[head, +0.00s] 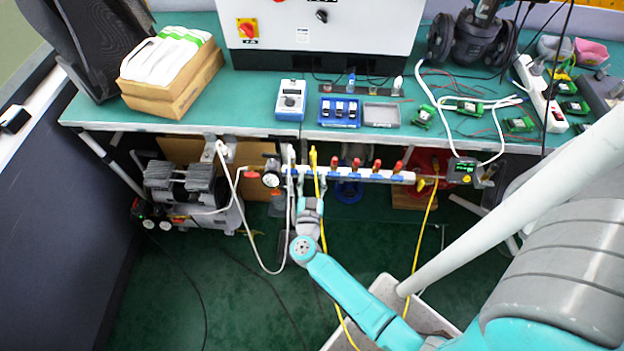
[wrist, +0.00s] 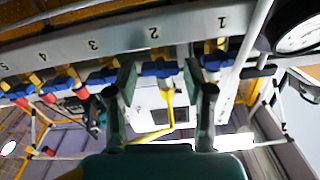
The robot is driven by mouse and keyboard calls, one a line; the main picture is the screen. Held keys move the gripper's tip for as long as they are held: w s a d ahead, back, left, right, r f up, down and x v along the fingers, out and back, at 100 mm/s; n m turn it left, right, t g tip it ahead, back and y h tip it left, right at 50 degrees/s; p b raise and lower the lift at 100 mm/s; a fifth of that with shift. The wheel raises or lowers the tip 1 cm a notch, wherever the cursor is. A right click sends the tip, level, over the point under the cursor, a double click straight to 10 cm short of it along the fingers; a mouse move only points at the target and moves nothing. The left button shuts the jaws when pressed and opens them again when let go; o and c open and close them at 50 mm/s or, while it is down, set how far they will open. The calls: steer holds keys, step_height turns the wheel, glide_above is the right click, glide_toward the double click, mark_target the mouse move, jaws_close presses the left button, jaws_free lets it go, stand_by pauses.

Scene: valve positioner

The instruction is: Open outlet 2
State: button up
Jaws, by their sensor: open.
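The manifold (head: 365,176) is a pale bar with blue fittings and upright red handles, mounted under the front edge of the bench. In the wrist view its face (wrist: 120,38) carries the numbers 1 to 5, with 1 at the right. Outlet 2 (wrist: 157,68) is a blue fitting below the number 2, with a pale stem and yellow hose under it. My gripper (wrist: 161,82) is open, one finger on each side of outlet 2. I cannot tell whether either finger touches it. In the head view my gripper (head: 309,186) is just below the manifold's left part.
Outlet 1 (wrist: 214,62) is close beside the right finger, and outlet 3 (wrist: 102,78) is left of the other finger. A round gauge (wrist: 298,32) is at the right end. A yellow hose (head: 324,225) and a white hose (head: 247,235) hang near my arm. A compressor (head: 185,185) stands left.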

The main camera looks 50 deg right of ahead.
steer(key=c, duration=0.9)
steer(key=shift+o, duration=0.2)
steer(key=shift+m, duration=8.1)
